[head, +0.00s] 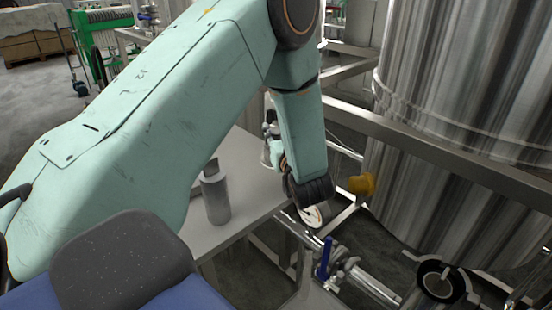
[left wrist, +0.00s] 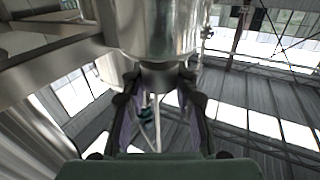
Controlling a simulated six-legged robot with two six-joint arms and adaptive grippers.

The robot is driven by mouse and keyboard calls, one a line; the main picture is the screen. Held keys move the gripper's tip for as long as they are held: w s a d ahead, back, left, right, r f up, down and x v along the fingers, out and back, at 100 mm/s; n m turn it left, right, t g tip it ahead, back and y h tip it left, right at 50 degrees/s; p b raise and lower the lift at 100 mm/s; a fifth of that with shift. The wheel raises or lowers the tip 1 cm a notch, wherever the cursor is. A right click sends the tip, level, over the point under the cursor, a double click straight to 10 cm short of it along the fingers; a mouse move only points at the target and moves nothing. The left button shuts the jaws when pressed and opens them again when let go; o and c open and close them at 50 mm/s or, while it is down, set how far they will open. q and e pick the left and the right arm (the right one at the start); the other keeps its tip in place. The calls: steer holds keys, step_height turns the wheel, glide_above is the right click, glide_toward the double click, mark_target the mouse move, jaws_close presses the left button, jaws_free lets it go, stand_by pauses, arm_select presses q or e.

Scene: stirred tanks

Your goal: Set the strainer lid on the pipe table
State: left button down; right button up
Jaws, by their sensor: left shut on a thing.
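My left arm comes down across the head view to a dark wrist, and the left gripper (head: 273,140) is mostly hidden behind the forearm. In the left wrist view the left gripper (left wrist: 158,84) is shut on the narrow neck of a shiny metal piece, which looks like the strainer lid (left wrist: 165,30). Its wider body lies past the fingertips, with the roof behind. In the head view I cannot make out the lid clearly. The grey table (head: 250,190), apparently the pipe table, lies beside and behind the forearm. My right gripper is not in view.
A yellow fitting (head: 362,184), steel rails (head: 440,153) and a large steel tank (head: 470,80) crowd the right side. Bare tabletop shows around the bottle.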

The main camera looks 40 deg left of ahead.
arm_select(q)
steer(key=shift+d+f, duration=0.25)
steer(key=shift+f, duration=0.25)
steer(key=shift+s+d+f, duration=0.1)
steer(key=shift+d+f, duration=0.15)
steer(key=f, duration=0.2)
steer(key=f+b, duration=0.1)
steer(key=shift+a+f, duration=0.3)
steer(key=shift+f, duration=0.1)
steer(key=shift+d, duration=0.2)
steer(key=shift+a, duration=0.1)
steer(key=c, duration=1.4)
jaws_free()
steer(key=shift+f, duration=0.1)
steer(key=o, duration=0.3)
steer(key=shift+o, duration=0.4)
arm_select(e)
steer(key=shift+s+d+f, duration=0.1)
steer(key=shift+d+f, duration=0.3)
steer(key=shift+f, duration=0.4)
